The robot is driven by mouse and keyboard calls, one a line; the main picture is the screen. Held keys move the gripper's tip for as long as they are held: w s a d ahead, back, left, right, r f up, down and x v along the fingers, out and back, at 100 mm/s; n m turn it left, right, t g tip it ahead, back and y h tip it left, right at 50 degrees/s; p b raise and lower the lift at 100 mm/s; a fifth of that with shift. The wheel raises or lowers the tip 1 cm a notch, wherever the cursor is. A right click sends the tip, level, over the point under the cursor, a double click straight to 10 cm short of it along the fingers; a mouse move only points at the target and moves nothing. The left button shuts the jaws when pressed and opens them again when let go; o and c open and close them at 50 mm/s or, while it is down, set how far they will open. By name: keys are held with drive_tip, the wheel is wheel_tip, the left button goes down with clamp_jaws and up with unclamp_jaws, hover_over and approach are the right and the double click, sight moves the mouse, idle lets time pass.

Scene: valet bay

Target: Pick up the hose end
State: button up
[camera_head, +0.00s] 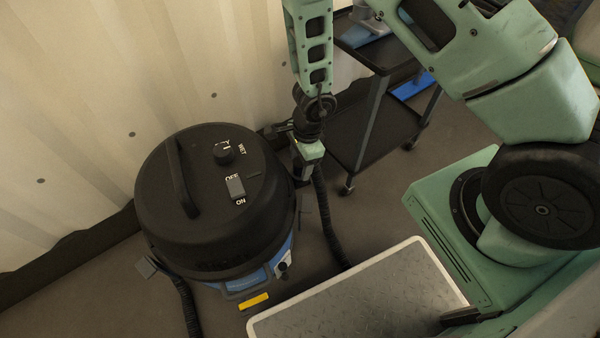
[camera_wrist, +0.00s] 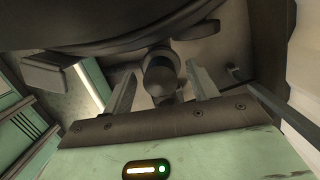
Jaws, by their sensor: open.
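My gripper (camera_head: 302,174) points down beside the right side of the black and blue vacuum (camera_head: 215,205). In the wrist view its two fingers (camera_wrist: 160,75) are apart. A dark rounded cylinder, seemingly the hose end (camera_wrist: 159,76), shows between the fingers; I cannot tell if either finger touches it. In the head view a black ribbed hose (camera_head: 328,220) runs from beside my gripper down to the floor. Its end near my gripper is hidden there. Another stretch of hose (camera_head: 186,303) leaves the vacuum at the lower left.
A pale wall (camera_head: 80,110) stands close behind the vacuum. A black wheeled cart (camera_head: 370,125) stands behind my gripper. A grey platform with a pale rim (camera_head: 362,300) is at the front. Some brown floor (camera_head: 385,205) is bare between cart and platform.

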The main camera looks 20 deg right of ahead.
drive_tip(key=shift+f, duration=0.1)
drive_tip(key=shift+c, duration=0.4)
drive_tip(key=c, duration=0.9)
wheel_tip(320, 180, up, 10)
drive_tip(key=p, duration=0.5)
drive_tip(key=shift+p, duration=0.35)
